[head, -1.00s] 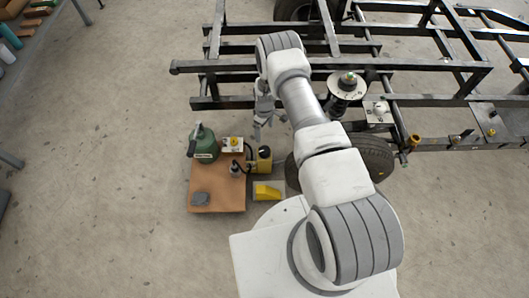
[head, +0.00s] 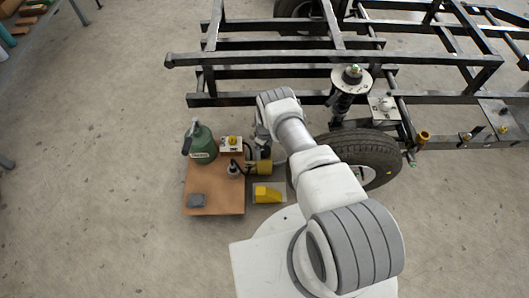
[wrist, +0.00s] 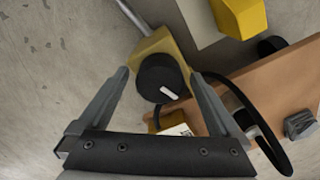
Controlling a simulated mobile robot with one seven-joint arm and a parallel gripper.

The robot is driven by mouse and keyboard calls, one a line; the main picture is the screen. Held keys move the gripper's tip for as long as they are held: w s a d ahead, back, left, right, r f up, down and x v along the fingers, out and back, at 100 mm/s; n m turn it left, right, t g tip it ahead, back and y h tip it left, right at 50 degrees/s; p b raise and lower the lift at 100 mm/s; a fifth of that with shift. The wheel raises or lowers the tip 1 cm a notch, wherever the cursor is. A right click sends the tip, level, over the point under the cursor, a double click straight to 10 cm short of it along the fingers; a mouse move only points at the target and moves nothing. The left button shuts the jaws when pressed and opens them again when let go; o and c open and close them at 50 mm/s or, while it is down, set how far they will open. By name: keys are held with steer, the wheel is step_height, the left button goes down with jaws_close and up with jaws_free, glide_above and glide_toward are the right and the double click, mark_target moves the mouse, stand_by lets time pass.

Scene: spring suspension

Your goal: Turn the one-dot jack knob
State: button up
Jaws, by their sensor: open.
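A black round knob (wrist: 163,80) with a white bar mark sits on a yellow jack body (wrist: 158,48) in the wrist view. No dots can be made out on it, so I cannot tell whether it is the one-dot knob. My gripper (wrist: 160,75) is open, with its fingertips on either side of the knob; I cannot tell whether they touch it. A metal rod (wrist: 130,14) reaches up from the jack. In the head view, the yellow jack (head: 265,167) shows at the board's right edge, partly hidden by my arm.
A brown board (head: 222,203) carries a green canister (head: 201,144), a white plate with a yellow knob (head: 232,141) and a grey block (head: 196,200). A yellow wedge (head: 266,194) lies beside it. The tyre (head: 377,150) and black frame (head: 245,100) bound the right and back.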

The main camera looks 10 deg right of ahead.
steer(key=shift+f, duration=0.25)
steer(key=c, duration=1.4)
steer(key=shift+m, duration=0.4)
steer(key=m, duration=0.3)
steer(key=shift+m, duration=2.5)
